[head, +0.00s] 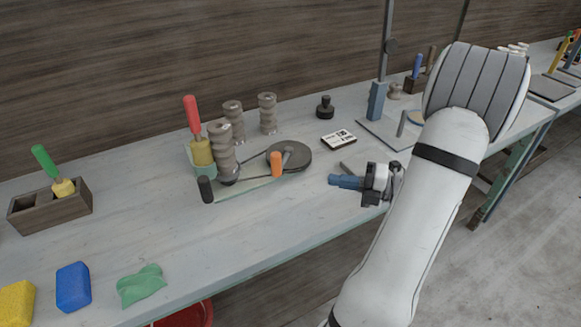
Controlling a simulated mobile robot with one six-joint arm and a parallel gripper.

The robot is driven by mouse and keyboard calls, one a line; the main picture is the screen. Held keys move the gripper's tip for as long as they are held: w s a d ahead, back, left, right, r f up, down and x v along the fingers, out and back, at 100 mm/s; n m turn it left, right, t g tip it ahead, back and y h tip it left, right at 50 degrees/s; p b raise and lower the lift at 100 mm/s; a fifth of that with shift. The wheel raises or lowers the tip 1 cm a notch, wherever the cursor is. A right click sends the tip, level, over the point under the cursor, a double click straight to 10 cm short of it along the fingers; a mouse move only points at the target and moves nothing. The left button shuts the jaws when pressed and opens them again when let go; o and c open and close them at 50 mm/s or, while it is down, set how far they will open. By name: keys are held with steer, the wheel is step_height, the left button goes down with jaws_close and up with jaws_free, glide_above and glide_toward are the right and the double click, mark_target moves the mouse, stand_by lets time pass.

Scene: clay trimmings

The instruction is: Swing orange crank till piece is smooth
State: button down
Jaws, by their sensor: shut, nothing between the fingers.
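The orange crank (276,164) is a short upright knob beside a dark grey wheel (298,160) on a pale green base. A grey ribbed clay piece (222,150) stands upright left of the wheel, on the same base; its surface shows ridges. A dark line, like a belt, runs between the wheel and the piece's foot. My gripper (345,182), with blue fingers, is shut and empty. It points left, to the right of the orange crank and apart from it.
A black handle (205,189) stands at the base's left end. A red-handled tool (193,116) and two more ribbed pieces stand behind. A white card (338,139) lies beyond my gripper. Sponges (73,287) and a green cloth (141,285) lie front left. The bench front between is clear.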

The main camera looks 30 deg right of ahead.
steer(key=shift+d+f+m+t, duration=0.2)
steer(key=shift+d+m+t, duration=0.3)
steer(key=shift+d+m, duration=0.25)
steer(key=shift+d+h, duration=0.1)
steer(key=shift+h, duration=0.2)
steer(key=x, duration=1.3)
steer(key=shift+w+a+r, duration=0.2)
steer(key=shift+w+r, duration=0.05)
steer(key=shift+w, duration=0.1)
